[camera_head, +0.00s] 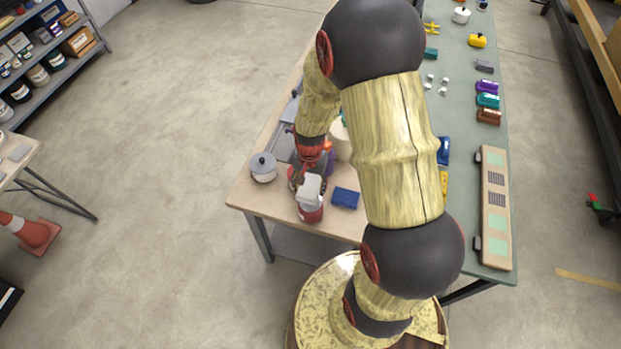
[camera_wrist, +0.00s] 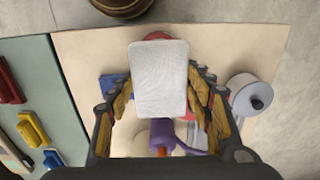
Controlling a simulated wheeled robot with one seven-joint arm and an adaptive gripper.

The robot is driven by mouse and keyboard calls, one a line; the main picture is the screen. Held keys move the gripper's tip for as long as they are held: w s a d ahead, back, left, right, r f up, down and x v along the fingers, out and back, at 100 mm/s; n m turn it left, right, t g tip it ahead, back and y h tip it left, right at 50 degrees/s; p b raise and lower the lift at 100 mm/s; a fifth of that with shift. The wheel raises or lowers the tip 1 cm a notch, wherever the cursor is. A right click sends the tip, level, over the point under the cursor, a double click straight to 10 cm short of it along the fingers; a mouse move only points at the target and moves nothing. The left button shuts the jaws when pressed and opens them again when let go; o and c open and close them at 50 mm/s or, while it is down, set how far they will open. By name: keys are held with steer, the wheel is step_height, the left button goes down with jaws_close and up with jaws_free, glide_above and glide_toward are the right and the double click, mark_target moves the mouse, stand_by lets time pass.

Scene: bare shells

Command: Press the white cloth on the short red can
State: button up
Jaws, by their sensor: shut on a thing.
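The white cloth (camera_head: 312,185) looks like a pale, flat-faced pad. It is held between the fingers of my gripper (camera_head: 304,176) at the near end of the table. In the wrist view the cloth (camera_wrist: 159,78) fills the space between the fingertips (camera_wrist: 160,92). The short red can (camera_head: 310,212) stands upright under the cloth. In the wrist view only its red edge (camera_wrist: 158,36) shows past the cloth, and its top is mostly hidden. The cloth lies over the can, close above or touching it; I cannot tell which.
A blue block (camera_head: 345,198) lies right of the can. A grey lidded pot (camera_head: 263,167) stands to the left. A purple item (camera_wrist: 172,135) is behind the can, near my fingers. The table's near edge (camera_head: 285,222) is close. Several coloured items line the green tabletop at right.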

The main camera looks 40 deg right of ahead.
mark_target(310, 195)
steer(key=shift+d+f+b, duration=0.1)
steer(key=shift+f+b, duration=2)
steer(key=shift+f, duration=0.95)
steer(key=shift+s+f+b, duration=0.1)
steer(key=shift+f+b, duration=0.3)
steer(key=shift+f, duration=0.15)
steer(key=shift+r, duration=0.15)
steer(key=shift+r+p, duration=2.5)
steer(key=shift+r, duration=0.9)
steer(key=shift+f, duration=0.1)
